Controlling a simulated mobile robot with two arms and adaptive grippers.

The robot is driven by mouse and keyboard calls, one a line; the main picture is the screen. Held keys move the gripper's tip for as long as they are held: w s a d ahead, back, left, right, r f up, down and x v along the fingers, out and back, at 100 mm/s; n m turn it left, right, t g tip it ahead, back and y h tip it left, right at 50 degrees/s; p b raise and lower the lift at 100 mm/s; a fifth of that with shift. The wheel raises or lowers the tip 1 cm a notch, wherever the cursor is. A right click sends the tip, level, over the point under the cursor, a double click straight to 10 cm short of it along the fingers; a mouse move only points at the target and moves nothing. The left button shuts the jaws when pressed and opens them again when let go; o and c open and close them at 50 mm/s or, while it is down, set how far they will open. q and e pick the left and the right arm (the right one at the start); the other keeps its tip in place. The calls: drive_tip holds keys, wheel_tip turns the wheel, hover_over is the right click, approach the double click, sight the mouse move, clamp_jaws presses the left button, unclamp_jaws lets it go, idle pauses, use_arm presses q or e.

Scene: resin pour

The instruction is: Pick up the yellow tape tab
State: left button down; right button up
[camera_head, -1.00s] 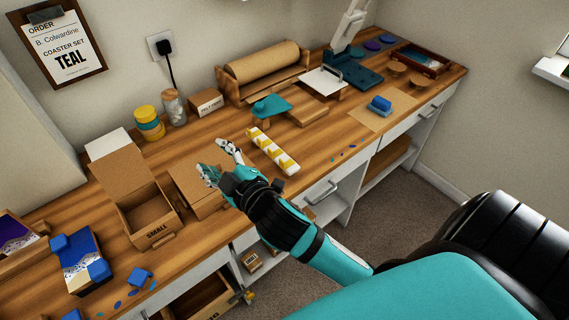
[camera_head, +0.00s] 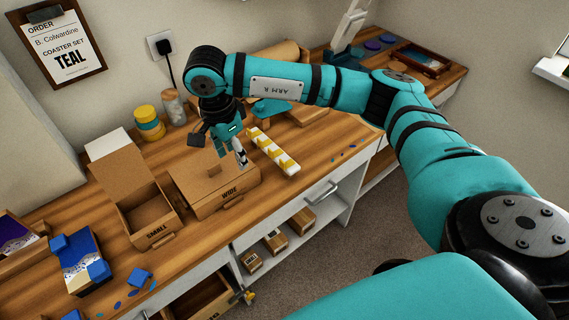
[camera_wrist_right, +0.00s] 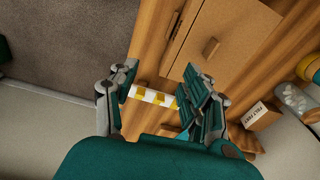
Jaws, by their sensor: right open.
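A white strip (camera_head: 285,164) with several yellow tape tabs (camera_head: 267,146) lies on the wooden bench. In the right wrist view, yellow tabs (camera_wrist_right: 158,98) on the strip show between the fingers. My right gripper (camera_head: 232,154) points down just left of the strip, above the bench, open and empty. It also shows in the right wrist view (camera_wrist_right: 158,82), its two fingers spread on either side of the strip. My fingers hide the ends of the strip in that view. My left gripper is not in view.
A closed carton marked WIDE (camera_head: 224,198) sits close to my right gripper. An open SMALL carton (camera_head: 150,218) stands left of it. Drawer handles (camera_head: 322,195) line the bench front.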

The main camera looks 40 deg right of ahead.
drive_tip(key=w+d+r+h, duration=0.1)
drive_tip(key=d+r+h, duration=0.3)
drive_tip(key=d, duration=0.4)
drive_tip(key=b, duration=0.1)
approach(282, 161)
drive_tip(key=shift+m+y, duration=0.3)
drive_tip(key=shift+m, duration=0.1)
drive_tip(key=p+x, duration=0.1)
drive_tip(key=x, duration=0.3)
drive_tip(key=p+x, duration=0.2)
drive_tip(key=x, duration=0.2)
drive_tip(key=shift+s+d, duration=0.1)
drive_tip(key=shift+d, duration=0.2)
drive_tip(key=shift+d+f, duration=0.2)
drive_tip(key=shift+f, duration=0.45)
drive_tip(key=c, duration=0.7)
